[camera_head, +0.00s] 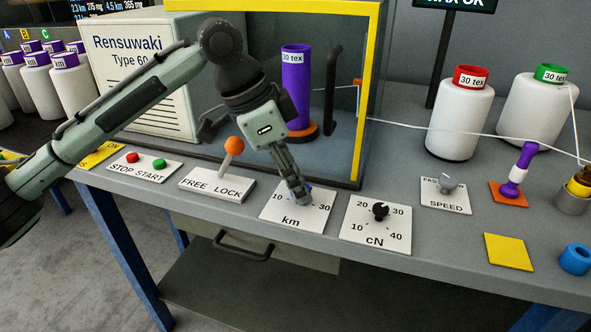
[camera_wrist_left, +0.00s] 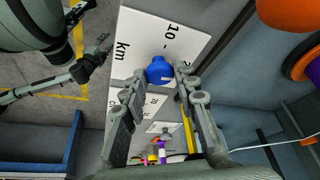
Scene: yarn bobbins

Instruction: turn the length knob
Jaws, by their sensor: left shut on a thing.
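The length knob (camera_wrist_left: 160,70) is blue and stands on the white km plate (camera_head: 270,211), which is marked 10 and 30. In the head view my left gripper (camera_head: 301,198) reaches down over this plate and hides most of the knob. In the left wrist view the left gripper (camera_wrist_left: 158,84) has its fingers on either side of the knob, shut on it. The knob's pointer cannot be made out. What seems to be my right gripper (camera_wrist_left: 100,48) shows small at the upper left of the wrist view; its jaw state is unclear.
The cN plate with a black knob (camera_head: 380,211) is just right of the km plate. The orange-topped lever (camera_head: 232,150) stands to its left, beside the red (camera_head: 132,157) and green (camera_head: 159,163) buttons. The yellow-framed enclosure (camera_head: 367,90) with a purple bobbin (camera_head: 296,85) rises behind.

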